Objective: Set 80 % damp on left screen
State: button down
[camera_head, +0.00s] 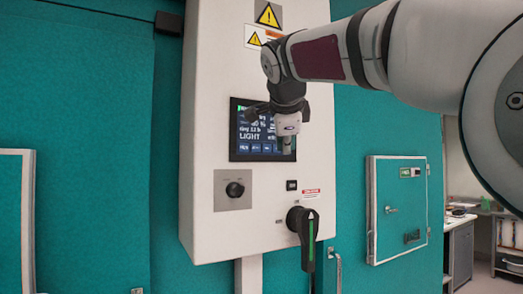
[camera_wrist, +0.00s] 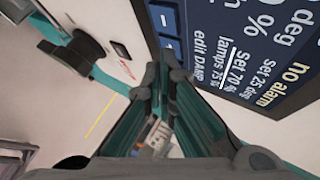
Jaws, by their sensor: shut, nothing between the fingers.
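The screen (camera_head: 246,146) is a dark panel with a black frame on a white control box. In the head view my gripper (camera_head: 287,148) is in front of its lower right part and hides some of it. In the wrist view the screen (camera_wrist: 250,45) is turned sideways and cut off. It reads "no alarm", "set 25 deg", "set 70 %" underlined, "lamps 75 %" and "edit DAMP". A blue minus button (camera_wrist: 168,44) shows near the fingertips. My gripper (camera_wrist: 162,72) is shut and empty. I cannot tell whether the tips touch the screen.
Below the screen are a black knob (camera_head: 235,189) on a grey plate and a large black rotary handle (camera_head: 305,224) with a green stripe. The white box (camera_head: 206,120) stands out from teal walls. A small teal hatch (camera_head: 398,208) is to the right.

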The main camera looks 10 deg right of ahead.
jog(key=shift+s, duration=0.1)
dwell(0.3)
jog(key=shift+s+d, duration=0.2)
jog(key=shift+s, duration=0.4)
jog(key=s, duration=0.1)
jog(key=s+d, duration=0.1)
jog(key=s, duration=0.1)
jog(key=s+b, duration=0.1)
jog(key=shift+s+d, duration=0.3)
jog(key=shift+s, duration=0.1)
